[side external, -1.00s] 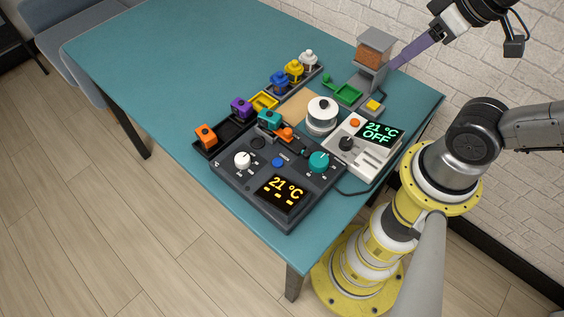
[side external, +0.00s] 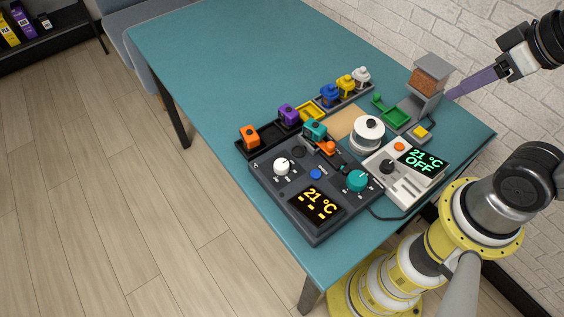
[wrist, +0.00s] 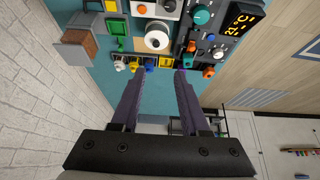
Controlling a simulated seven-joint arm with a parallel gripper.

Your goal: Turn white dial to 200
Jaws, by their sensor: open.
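The white dial (side external: 282,167) sits on the left part of a dark control panel (side external: 262,188), with small scale marks around it too small to read. It also shows in the wrist view (wrist: 219,53). The panel's display (side external: 316,205) reads 21 °C in yellow. My gripper (side external: 450,97) is at the upper right in the side view, well away from the dial, near a grey stand. In the wrist view my gripper (wrist: 155,77) is open, its two purple fingers spread with nothing between them.
A teal dial (side external: 357,181) and blue button (side external: 315,174) share the panel. A pale unit (side external: 402,187) reads 21 °C OFF beside it. The teal table (side external: 230,70) is clear at far left.

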